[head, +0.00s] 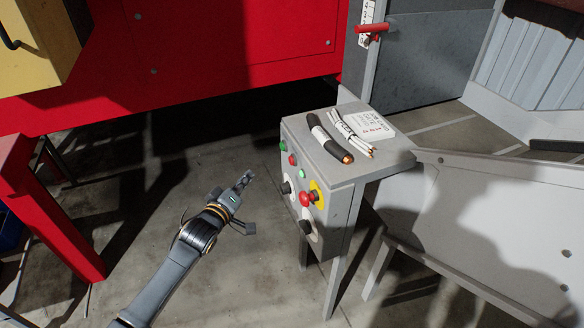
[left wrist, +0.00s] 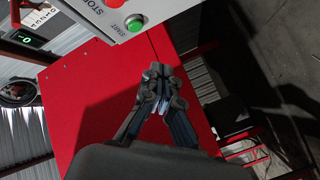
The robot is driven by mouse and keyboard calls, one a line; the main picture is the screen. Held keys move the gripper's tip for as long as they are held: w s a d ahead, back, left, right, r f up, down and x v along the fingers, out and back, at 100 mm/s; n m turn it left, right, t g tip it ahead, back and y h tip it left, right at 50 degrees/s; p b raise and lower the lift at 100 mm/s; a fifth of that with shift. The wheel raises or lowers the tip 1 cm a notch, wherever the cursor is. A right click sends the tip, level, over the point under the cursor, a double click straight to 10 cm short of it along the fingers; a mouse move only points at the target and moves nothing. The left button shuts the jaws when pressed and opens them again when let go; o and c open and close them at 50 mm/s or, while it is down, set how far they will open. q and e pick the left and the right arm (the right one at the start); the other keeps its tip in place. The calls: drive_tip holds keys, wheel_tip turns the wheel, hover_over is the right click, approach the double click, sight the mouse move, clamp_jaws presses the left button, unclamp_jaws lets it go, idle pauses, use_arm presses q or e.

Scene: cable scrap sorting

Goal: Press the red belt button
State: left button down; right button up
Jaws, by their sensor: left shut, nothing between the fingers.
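A grey control box (head: 340,205) stands on legs right of my left gripper. Its face carries a small red button (head: 292,160) between two green buttons (head: 283,146) (head: 302,174), and a red mushroom button (head: 307,197) on a yellow plate lower down. Which red one is the belt button I cannot tell. My left gripper (head: 246,177) is shut and empty, left of the box face and apart from it. In the left wrist view the closed fingers (left wrist: 158,76) show below a panel with a green START button (left wrist: 135,23) and a cut-off red button (left wrist: 115,3) marked STOP. My right gripper is not in view.
On the box top lie a black cable piece (head: 329,138), a bundle of white cable (head: 350,133) and a label card (head: 366,123). Black knobs (head: 286,188) stick out of the box face. A big red machine (head: 200,60) stands behind; a grey chute (head: 480,210) is at right.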

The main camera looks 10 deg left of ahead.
sight(292, 161)
use_arm(q)
drive_tip(key=shift+d+r, duration=0.15)
drive_tip(key=shift+r, duration=0.65)
drive_tip(key=w+d+b, duration=0.3)
drive_tip(key=w+d, duration=0.2)
drive_tip(key=d, duration=0.2)
drive_tip(key=shift+d, duration=0.15)
idle(0.4)
drive_tip(key=shift+d, duration=0.1)
idle(0.8)
drive_tip(key=shift+w+d, duration=0.25)
drive_tip(key=shift+d, duration=0.05)
